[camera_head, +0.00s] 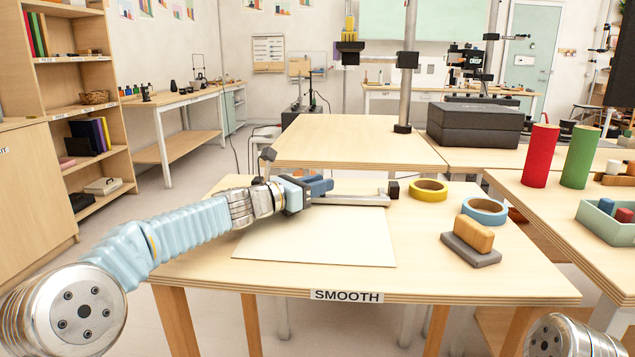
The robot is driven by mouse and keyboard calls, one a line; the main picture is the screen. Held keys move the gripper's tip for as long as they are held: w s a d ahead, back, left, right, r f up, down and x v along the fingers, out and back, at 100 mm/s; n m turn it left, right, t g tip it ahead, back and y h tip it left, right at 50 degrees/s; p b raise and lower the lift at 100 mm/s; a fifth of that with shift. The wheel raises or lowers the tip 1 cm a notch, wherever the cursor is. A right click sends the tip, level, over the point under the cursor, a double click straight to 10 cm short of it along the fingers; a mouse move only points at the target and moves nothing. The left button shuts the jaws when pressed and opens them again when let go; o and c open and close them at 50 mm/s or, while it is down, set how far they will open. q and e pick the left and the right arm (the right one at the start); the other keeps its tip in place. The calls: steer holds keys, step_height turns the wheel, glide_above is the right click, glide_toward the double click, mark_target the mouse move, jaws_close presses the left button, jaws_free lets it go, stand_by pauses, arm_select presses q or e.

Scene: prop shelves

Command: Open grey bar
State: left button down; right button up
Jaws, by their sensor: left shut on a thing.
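The grey bar (352,200) lies low over the far edge of a cream sheet (318,243) on the table labelled SMOOTH. A dark block (393,189) stands at the bar's right end. My left gripper (314,189), with blue fingers, is at the bar's left end and is shut on it. The fingers hide that end, so the exact grip is hard to see. My right gripper is not in view; only a part of my right arm shows at the bottom right.
On the same table (500,290) are a yellow tape roll (429,191), a blue tape roll (484,210) and a wooden block on a grey base (470,250). Red (541,156) and green (579,157) cylinders stand on the right table. The front left tabletop is clear.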

arm_select(q)
steer(key=shift+w+r+n+g+y+p, duration=0.3)
steer(key=shift+r+p, duration=0.25)
steer(key=shift+p, duration=1.2)
steer(key=shift+w+r+n+g+y+p, duration=0.2)
steer(key=shift+r+n+g+p, duration=0.3)
steer(key=shift+p, duration=1.2)
steer(key=shift+w+r+n+g, duration=0.15)
steer(key=shift+w+n+g, duration=0.15)
steer(key=shift+w, duration=0.05)
steer(key=shift+w+r+n+g+y, duration=0.5)
steer(key=shift+w+n+g+y, duration=0.2)
steer(key=shift+w+n+g, duration=0.25)
steer(key=shift+s, duration=0.1)
steer(key=c, duration=0.9)
jaws_free()
steer(key=shift+a, duration=0.1)
steer(key=v, duration=1.3)
steer(key=shift+s+a+r, duration=0.2)
steer(key=shift+a, duration=0.05)
